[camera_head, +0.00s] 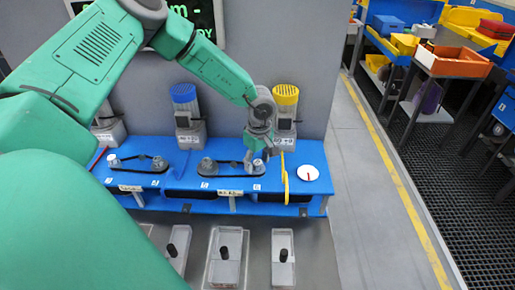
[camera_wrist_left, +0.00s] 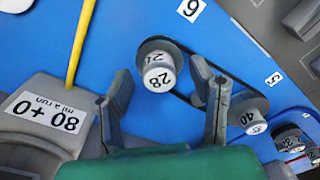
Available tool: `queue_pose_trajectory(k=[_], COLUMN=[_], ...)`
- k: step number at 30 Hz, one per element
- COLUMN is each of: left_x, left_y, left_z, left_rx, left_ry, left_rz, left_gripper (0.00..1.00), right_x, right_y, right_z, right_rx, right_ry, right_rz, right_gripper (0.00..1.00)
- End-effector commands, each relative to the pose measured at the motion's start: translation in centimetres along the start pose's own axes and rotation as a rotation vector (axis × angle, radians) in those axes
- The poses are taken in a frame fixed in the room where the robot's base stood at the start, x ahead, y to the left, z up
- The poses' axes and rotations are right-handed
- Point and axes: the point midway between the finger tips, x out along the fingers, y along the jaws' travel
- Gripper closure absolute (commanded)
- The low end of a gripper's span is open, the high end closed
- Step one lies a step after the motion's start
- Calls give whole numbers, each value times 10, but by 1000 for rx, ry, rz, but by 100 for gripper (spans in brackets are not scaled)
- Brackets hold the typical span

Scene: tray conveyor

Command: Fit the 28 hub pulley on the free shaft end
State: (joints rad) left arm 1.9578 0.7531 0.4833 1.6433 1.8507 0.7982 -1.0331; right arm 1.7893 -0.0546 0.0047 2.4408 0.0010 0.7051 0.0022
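The light grey pulley marked 28 (camera_wrist_left: 158,76) stands on a grey shaft end on the blue bench, with a black belt (camera_wrist_left: 180,96) passing round just below or behind it. In the head view it is near the gripper's fingertips and partly hidden. My left gripper (camera_head: 257,163) reaches down over the bench; in the wrist view its open fingers (camera_wrist_left: 160,92) stand on either side of the 28 pulley, with visible gaps. I cannot tell how far the tips are above it. A grey pulley marked 40 (camera_wrist_left: 252,116) stands at the belt's other end. My right gripper is not in view.
A yellow-capped motor (camera_head: 285,110) and a blue-capped motor (camera_head: 187,112) stand at the back of the blue bench (camera_head: 318,197). A thin yellow upright (camera_head: 285,182) and a white disc (camera_head: 308,173) are right of the gripper. Clear trays (camera_head: 283,234) with black pieces lie in front.

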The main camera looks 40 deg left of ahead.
Motion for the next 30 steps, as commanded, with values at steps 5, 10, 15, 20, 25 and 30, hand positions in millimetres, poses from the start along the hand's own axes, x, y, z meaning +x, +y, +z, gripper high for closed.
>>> queue_pose_trajectory(k=[5, 10, 15, 20, 25, 30], left_x=[0, -4, -28, -64, -96, -114], left_y=[0, 0, 1, 2, 2, 2], left_z=[0, 0, 0, 0, -1, -1], left_rx=[0, 0, 1, 0, 0, 0], left_ry=[0, -1, -2, -3, -2, -2], left_rz=[0, 0, 4, 5, 3, 0], left_gripper=[50, 50, 50, 50, 50, 50], right_x=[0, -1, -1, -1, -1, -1], right_y=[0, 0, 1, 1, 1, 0], right_z=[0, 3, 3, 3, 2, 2], right_rx=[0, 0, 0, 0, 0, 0], right_ry=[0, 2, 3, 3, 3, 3], right_rz=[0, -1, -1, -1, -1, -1], right_gripper=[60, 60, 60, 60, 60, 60])
